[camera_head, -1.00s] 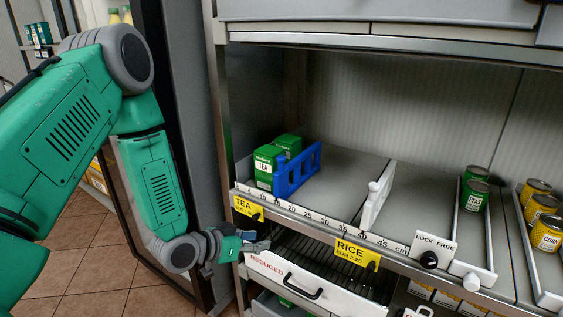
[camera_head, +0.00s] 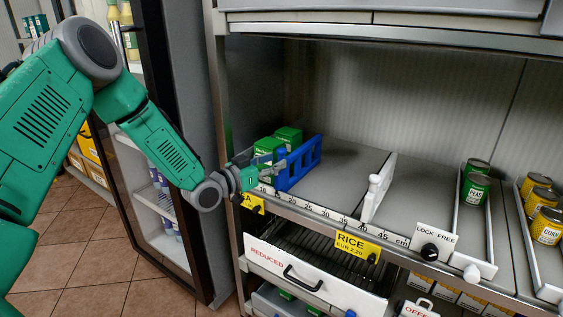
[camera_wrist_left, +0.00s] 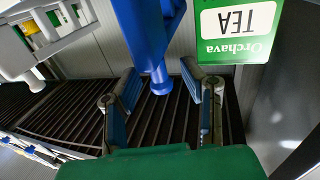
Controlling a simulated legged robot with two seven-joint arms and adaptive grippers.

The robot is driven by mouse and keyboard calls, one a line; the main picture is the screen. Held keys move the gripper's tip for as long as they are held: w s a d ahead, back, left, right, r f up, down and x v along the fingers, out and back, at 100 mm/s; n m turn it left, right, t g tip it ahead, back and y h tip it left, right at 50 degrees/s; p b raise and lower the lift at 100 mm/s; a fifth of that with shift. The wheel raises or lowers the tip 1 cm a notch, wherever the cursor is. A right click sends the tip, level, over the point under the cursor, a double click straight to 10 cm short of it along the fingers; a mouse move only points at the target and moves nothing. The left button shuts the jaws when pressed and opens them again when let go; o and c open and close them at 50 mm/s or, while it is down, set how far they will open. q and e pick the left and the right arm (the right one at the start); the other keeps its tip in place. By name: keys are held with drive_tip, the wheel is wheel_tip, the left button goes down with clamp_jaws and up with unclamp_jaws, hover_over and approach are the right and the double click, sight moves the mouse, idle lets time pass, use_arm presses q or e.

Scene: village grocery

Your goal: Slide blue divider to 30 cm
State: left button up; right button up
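The blue divider (camera_head: 299,166) stands upright on the shelf, beside the green tea boxes (camera_head: 288,137), left of the 30 mark on the scale strip (camera_head: 325,213). My left gripper (camera_head: 268,165) is at the divider's front end, in front of the tea boxes. The left wrist view shows its two fingers open, with the rounded end of the blue divider (camera_wrist_left: 161,82) between them. Gaps show on both sides; the fingers do not grip it. A tea box (camera_wrist_left: 237,30) appears upside down beside the right finger there. My right gripper is not in view.
A white divider (camera_head: 377,188) stands near the 40 mark, with bare shelf (camera_head: 340,175) between it and the blue one. Pea cans (camera_head: 475,188) and corn cans (camera_head: 547,225) stand farther right. A REDUCED drawer (camera_head: 300,280) lies below the scale strip.

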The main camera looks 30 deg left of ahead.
use_arm(q)
drive_tip(key=shift+w+d, duration=0.15)
drive_tip(key=shift+w, duration=0.55)
drive_tip(key=shift+x, duration=0.75)
drive_tip(key=shift+d, duration=0.15)
clamp_jaws()
drive_tip(key=d, duration=1.5)
drive_tip(key=shift+b, duration=0.45)
unclamp_jaws()
drive_tip(key=shift+s, duration=0.1)
